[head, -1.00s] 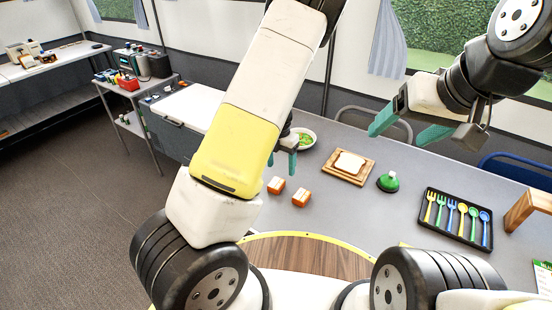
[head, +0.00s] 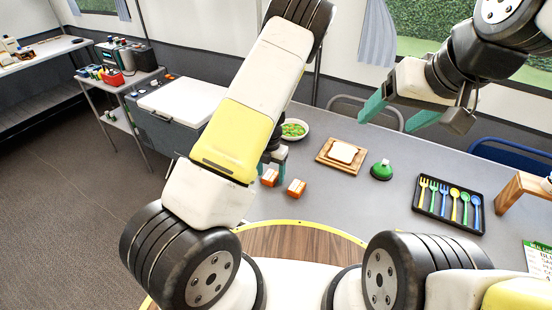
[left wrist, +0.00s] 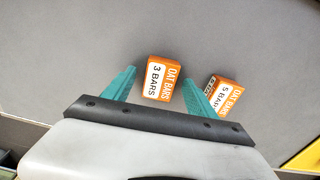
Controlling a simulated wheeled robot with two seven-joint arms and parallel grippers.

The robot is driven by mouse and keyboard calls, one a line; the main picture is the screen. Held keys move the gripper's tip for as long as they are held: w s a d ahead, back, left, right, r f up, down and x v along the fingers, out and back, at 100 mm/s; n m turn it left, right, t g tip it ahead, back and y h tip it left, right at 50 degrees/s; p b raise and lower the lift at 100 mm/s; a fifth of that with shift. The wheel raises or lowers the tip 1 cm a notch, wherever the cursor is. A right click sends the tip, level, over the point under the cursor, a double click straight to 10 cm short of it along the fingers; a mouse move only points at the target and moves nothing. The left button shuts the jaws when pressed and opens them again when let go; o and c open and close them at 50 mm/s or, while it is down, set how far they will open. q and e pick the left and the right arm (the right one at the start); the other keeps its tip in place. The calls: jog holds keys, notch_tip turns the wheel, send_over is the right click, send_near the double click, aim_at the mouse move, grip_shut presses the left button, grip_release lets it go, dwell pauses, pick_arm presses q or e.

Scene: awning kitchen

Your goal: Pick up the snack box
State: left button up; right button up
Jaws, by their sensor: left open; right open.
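Two small orange and white snack boxes stand on the grey table in the head view, a left one (head: 270,177) and a right one (head: 297,187). In the left wrist view, one box reads "OAT BARS 3 BARS" (left wrist: 161,79) and the other "OAT BARS 5 BARS" (left wrist: 226,97). My left gripper (head: 273,158) is open and empty, just behind the left box in the head view. In the left wrist view its fingers (left wrist: 159,82) flank the 3-bar box, apparently not touching it; the right finger lies between the boxes. My right gripper (head: 398,112) is open and empty above the table's far side.
Behind the boxes are a bowl of green food (head: 294,130) and a wooden board (head: 327,158) with bread. A green dome-shaped item (head: 382,170) and a black cutlery tray (head: 424,207) are further right. A white-lidded cooler (head: 182,100) stands left. The table between board and boxes is clear.

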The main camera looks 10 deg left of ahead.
aim_at(272, 177)
pick_arm(q)
grip_shut()
jog(key=shift+r, duration=0.5)
jog(key=r, duration=0.2)
jog(key=shift+s+d+r, duration=0.3)
jog(key=shift+s+r, duration=0.05)
jog(key=s+d, duration=0.3)
jog(key=s+d+r, duration=0.1)
jog(key=s+d, duration=0.1)
jog(key=s, duration=0.2)
jog(key=s+d, duration=0.3)
jog(key=s, duration=0.1)
jog(key=shift+s+d+r, duration=0.15)
jog(key=shift+d, duration=0.2)
jog(key=shift+s+d, duration=0.25)
jog(key=shift+s, duration=0.15)
